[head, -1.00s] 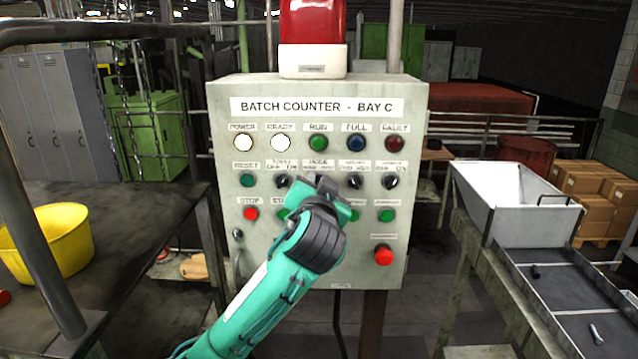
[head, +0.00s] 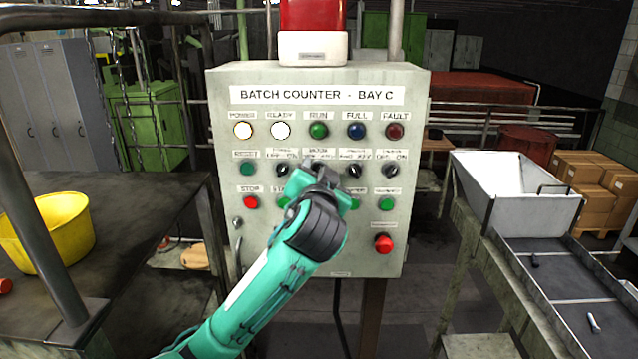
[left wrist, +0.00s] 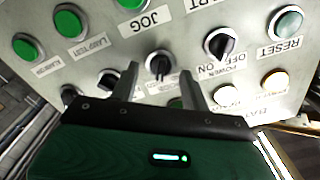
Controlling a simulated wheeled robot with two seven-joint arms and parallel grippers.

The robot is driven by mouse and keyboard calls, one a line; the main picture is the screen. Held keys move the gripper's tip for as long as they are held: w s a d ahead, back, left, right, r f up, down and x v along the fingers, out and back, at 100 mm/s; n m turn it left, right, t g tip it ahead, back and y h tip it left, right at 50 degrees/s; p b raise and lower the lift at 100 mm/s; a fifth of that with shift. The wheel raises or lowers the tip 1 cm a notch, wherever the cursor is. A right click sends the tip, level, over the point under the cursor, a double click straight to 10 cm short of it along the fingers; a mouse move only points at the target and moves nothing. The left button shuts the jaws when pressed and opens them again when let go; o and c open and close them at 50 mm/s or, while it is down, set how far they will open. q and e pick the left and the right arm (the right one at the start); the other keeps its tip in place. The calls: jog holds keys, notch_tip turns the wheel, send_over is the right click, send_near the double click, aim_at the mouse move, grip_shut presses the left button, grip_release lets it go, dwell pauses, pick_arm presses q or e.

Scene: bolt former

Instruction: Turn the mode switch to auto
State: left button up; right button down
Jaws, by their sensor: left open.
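The mode switch is a black knob on the grey Batch Counter panel (head: 415,180), in the switch row under the run lamp. In the head view my left gripper (head: 312,178) covers most or all of it. In the left wrist view the black knob (left wrist: 158,65) shows between and just beyond the two open fingers of my left gripper (left wrist: 160,88). I cannot tell whether the fingers touch it. The knob's pointer lies roughly along the finger direction; its label is too blurred to read. My right gripper is not in view.
The power switch (left wrist: 220,42) is beside the knob, with other black switches (head: 355,171) in the same row. Green buttons sit below, with a red stop button (head: 251,202) and a red mushroom button (head: 383,243). A table with a yellow bowl (head: 70,230) stands left, a white hopper (head: 500,190) right.

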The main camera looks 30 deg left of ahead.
pick_arm(q)
jog(key=b+v, duration=1.3)
jog(key=b, duration=0.1)
jog(key=shift+s, duration=0.25)
jog(key=shift+d, duration=0.1)
dwell(0.3)
